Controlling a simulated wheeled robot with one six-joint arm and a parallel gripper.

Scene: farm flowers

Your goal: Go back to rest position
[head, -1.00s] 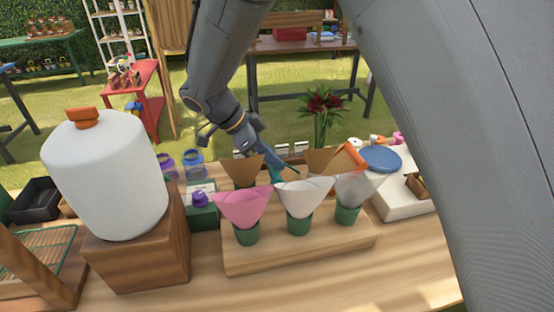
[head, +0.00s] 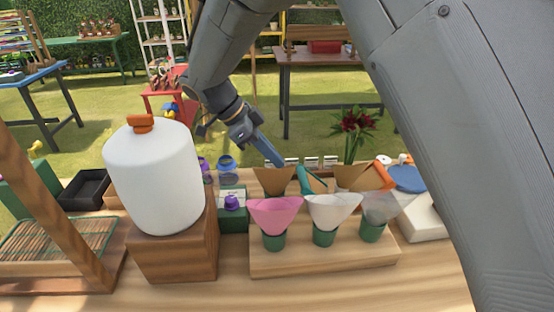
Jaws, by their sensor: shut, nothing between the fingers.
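My gripper (head: 277,161) is at the end of my grey arm, pointing down and to the right behind the row of paper cones. It is shut and holds nothing. Its tip is near the top of the brown cone (head: 272,179) at the back left; whether they touch I cannot tell. A teal tool (head: 312,181) stands just right of the tip, apart from it. In front are a pink cone (head: 275,214), a white cone (head: 332,209) and a clear cone (head: 378,209), each in a green cup on a wooden stand (head: 325,260).
A white tank (head: 155,180) with an orange cap stands on a wooden block (head: 175,248) at left. A second brown cone (head: 352,177) stands at the back right, with an orange tool (head: 383,174) beside it. Red flowers (head: 356,122) rise behind. Open space lies above the cones.

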